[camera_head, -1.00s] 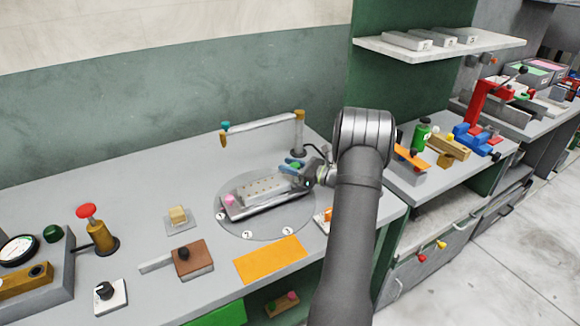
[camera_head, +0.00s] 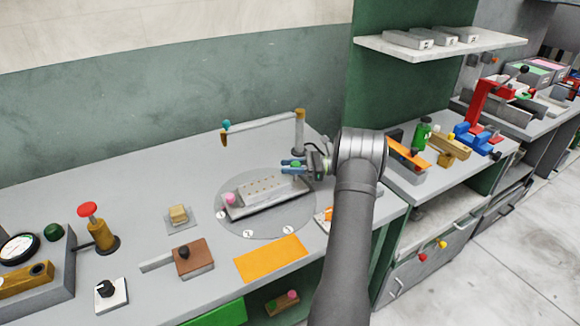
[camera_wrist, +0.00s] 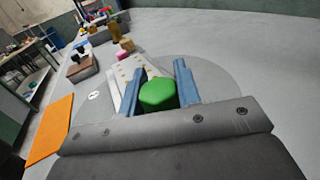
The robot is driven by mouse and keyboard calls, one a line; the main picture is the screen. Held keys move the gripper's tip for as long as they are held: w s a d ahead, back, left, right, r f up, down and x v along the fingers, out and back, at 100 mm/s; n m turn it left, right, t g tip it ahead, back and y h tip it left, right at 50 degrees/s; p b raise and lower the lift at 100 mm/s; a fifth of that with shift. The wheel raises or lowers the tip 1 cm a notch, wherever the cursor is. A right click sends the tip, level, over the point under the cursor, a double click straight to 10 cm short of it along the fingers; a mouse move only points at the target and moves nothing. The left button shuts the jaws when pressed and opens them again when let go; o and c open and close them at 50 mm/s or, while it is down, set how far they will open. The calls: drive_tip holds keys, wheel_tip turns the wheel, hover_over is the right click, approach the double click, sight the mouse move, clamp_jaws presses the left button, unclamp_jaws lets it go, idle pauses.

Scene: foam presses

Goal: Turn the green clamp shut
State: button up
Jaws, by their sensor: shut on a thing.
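The green clamp (camera_wrist: 158,95) shows as a rounded green knob in the wrist view. My gripper (camera_wrist: 158,90) has its two blue fingers on either side of the knob and is shut on it. In the head view, my gripper (camera_head: 291,166) is at the far right end of a grey plate with holes (camera_head: 262,190), and only a little of the green clamp (camera_head: 296,164) shows between the fingers. A pink knob (camera_head: 230,198) is at the plate's left end. The plate lies on a round grey disc (camera_head: 270,225) with numbered marks. The clamp's lower part is hidden.
A post with a horizontal arm (camera_head: 262,123) stands behind the disc. An orange mat (camera_head: 270,260) lies in front. A brown block with a black knob (camera_head: 193,257) and a red-topped lever (camera_head: 97,230) stand to the left. A side table (camera_head: 440,170) with tools is on the right.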

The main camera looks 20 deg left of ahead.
drive_tip(key=shift+s+d+n+g+h, duration=0.1)
drive_tip(key=shift+n+g+h, duration=0.4)
drive_tip(key=shift+n+g, duration=0.45)
drive_tip(key=shift+g, duration=0.35)
drive_tip(key=o, duration=1)
drive_tip(key=shift+c, duration=0.2)
drive_tip(key=shift+d, duration=0.1)
drive_tip(key=shift+v, duration=3.6)
